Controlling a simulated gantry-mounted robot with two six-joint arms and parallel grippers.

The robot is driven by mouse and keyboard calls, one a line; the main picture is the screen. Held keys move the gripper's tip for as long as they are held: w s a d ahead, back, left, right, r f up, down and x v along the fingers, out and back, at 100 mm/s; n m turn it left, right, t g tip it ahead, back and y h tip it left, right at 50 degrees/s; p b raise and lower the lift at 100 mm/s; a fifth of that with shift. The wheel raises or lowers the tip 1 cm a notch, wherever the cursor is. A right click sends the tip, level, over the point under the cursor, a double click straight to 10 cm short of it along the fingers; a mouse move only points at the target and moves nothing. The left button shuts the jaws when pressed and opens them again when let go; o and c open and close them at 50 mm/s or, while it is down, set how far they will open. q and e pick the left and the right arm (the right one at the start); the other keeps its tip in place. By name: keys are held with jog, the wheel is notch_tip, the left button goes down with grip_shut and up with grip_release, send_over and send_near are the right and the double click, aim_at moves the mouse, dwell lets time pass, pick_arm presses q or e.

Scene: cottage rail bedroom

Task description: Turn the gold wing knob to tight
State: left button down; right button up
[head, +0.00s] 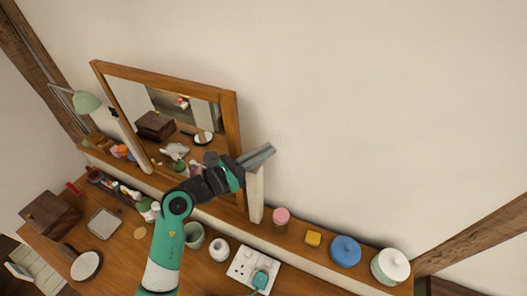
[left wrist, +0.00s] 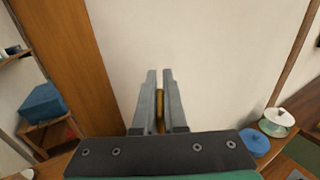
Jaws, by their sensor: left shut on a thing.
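My left gripper (head: 268,150) reaches up from below to the right edge of the wood-framed mirror (head: 229,130), above a pale upright post (head: 256,196). In the left wrist view the two grey fingers of my left gripper (left wrist: 160,74) are close together, shut on the gold wing knob (left wrist: 160,101). Only a narrow gold strip of the knob shows between the fingers. In the head view the knob is hidden behind the gripper. How far the knob is turned cannot be told. My right gripper is not in view.
The wooden dresser top (head: 120,262) is crowded. A pink-lidded jar (head: 281,217), yellow block (head: 313,238), blue pot (head: 345,251) and white canister (head: 390,266) stand along the shelf to the right. A green lamp (head: 86,102) stands left of the mirror. The wall right of the gripper is bare.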

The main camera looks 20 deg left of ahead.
pick_arm(q)
jog(key=shift+s+d+m+g+h+b, duration=0.1)
jog(key=shift+d+m+g+h+b, duration=0.05)
jog(key=shift+m+g+h+b, duration=0.75)
jog(key=c, duration=1.3)
grip_release()
jog(key=shift+o, duration=0.2)
jog(key=shift+t, duration=0.3)
